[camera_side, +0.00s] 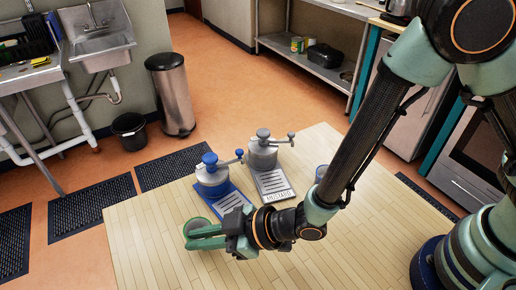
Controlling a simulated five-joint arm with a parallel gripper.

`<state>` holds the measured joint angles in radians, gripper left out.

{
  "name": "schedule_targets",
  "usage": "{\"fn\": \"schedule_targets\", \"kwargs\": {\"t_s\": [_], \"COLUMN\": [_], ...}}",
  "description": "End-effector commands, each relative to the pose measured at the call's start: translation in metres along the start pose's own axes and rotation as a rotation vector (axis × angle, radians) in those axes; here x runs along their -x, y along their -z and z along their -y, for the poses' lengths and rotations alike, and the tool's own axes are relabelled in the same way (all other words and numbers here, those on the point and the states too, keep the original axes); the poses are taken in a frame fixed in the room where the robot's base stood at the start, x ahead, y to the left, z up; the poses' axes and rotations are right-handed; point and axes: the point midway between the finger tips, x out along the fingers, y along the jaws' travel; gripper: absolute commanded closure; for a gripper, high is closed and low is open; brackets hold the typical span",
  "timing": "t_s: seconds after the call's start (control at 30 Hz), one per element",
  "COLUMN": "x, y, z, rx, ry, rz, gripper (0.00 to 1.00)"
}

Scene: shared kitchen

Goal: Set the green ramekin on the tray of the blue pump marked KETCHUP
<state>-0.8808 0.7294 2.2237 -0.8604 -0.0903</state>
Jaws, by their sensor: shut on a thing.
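The green ramekin (197,222) is at the left part of the wooden table. I cannot tell whether the ramekin touches the table. The blue pump (211,175) stands up and to the right of the ramekin, its spout pointing right. Its blue tray (224,191), with pale slats, runs from the pump toward my gripper's wrist. The wrist is close to the tray's near end, and no KETCHUP lettering is legible there. The ramekin is off the tray, to its left.
A grey pump (263,151) with a grey tray (268,179) that seems marked MUSTARD stands right of the blue one. The table's (150,240) left part and near middle are clear.

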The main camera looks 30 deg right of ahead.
Motion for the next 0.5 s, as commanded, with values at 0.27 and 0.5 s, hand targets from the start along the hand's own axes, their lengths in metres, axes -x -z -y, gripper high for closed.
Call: {"fn": "schedule_targets", "kwargs": {"t_s": [0.27, 0.5], "x": [-0.014, -0.014], "y": [-0.024, -0.025], "z": [0.002, 0.002], "rx": [0.0, 0.0], "ry": [0.0, 0.0], "rz": [0.001, 0.0], "gripper": [1.0, 1.0]}}
